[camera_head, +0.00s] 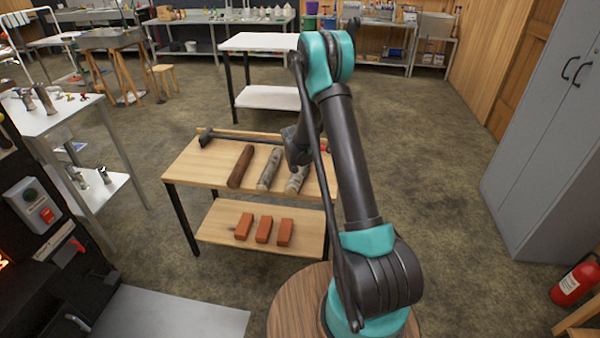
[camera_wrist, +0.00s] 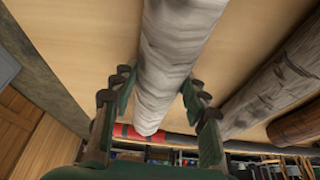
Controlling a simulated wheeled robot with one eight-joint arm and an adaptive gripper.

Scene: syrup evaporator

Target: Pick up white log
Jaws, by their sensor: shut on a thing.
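The white log (camera_head: 297,181) lies on the wooden top of a small table, the rightmost of three logs, partly hidden by my arm. In the wrist view the white log (camera_wrist: 175,50) runs between the two fingers of my gripper (camera_wrist: 158,88), one finger on each side. My gripper (camera_head: 298,150) is shut on it at the table top. A grey log (camera_head: 269,168) and a dark brown log (camera_head: 241,167) lie to its left. In the wrist view the grey log (camera_wrist: 270,90) is close to the right finger.
A long-handled tool (camera_head: 240,139) lies along the table's back edge. A red object (camera_wrist: 125,131) lies near the white log's end. Several orange bricks (camera_head: 263,230) sit on the lower shelf (camera_head: 215,218). A grey cabinet (camera_head: 545,130) stands right; open floor lies between.

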